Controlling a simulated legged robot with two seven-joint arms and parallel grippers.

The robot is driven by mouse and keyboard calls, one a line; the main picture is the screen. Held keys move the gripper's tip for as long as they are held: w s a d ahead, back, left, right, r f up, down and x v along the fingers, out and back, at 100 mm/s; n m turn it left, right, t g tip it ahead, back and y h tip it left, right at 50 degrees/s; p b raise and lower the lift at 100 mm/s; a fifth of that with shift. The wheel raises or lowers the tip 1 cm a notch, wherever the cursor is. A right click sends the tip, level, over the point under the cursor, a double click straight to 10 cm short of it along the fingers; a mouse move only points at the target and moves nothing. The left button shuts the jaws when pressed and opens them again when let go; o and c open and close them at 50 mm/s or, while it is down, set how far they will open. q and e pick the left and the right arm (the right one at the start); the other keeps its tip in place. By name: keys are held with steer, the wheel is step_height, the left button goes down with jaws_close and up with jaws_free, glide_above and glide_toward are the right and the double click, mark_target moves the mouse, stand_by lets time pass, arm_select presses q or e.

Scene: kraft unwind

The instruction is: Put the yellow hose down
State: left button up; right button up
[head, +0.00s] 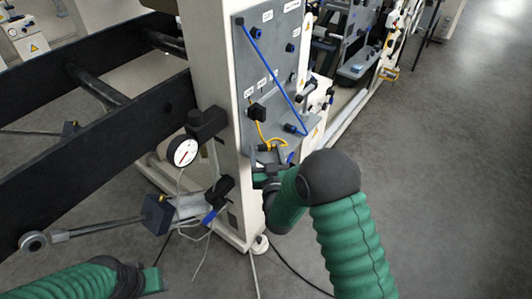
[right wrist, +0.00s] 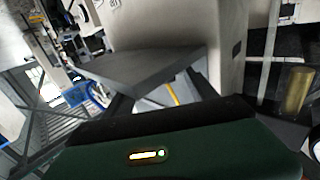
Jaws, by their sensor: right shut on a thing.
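The yellow hose (head: 261,132) shows as a short loop in the head view. It runs down from a black fitting (head: 257,112) on the grey panel to just above a small grey shelf. My right gripper (head: 268,154) is at the lower part of this loop, in front of the panel, and is shut on the hose. In the right wrist view a short yellow strip of hose (right wrist: 173,93) shows between the dark fingers; the rest is hidden. My left arm enters at the lower left of the head view, but its fingers do not show.
A blue hose (head: 269,68) slants across the grey panel (head: 277,92) to a fitting near the shelf. A pressure gauge (head: 184,152) and a metal rod (head: 95,229) are to the left. Open floor (head: 450,190) lies to the right.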

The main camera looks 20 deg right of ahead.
steer(key=shift+d+f, duration=0.2)
steer(key=shift+d, duration=0.25)
steer(key=o, duration=1.5)
steer(key=shift+d, duration=0.1)
steer(key=shift+a, duration=0.25)
steer(key=shift+r, duration=0.2)
steer(key=s+f+g, duration=0.1)
steer(key=s+g, duration=0.4)
steer(key=s, duration=0.5)
steer(key=s+d+f+n+g+y, duration=0.1)
steer(key=s+g, duration=0.4)
steer(key=s, duration=0.5)
steer(key=s+d+f+g+y, duration=0.1)
steer(key=s+g, duration=0.4)
steer(key=s, duration=0.6)
steer(key=shift+d+f+n+p, duration=0.25)
steer(key=shift+f+n+p, duration=0.1)
steer(key=shift+f, duration=0.55)
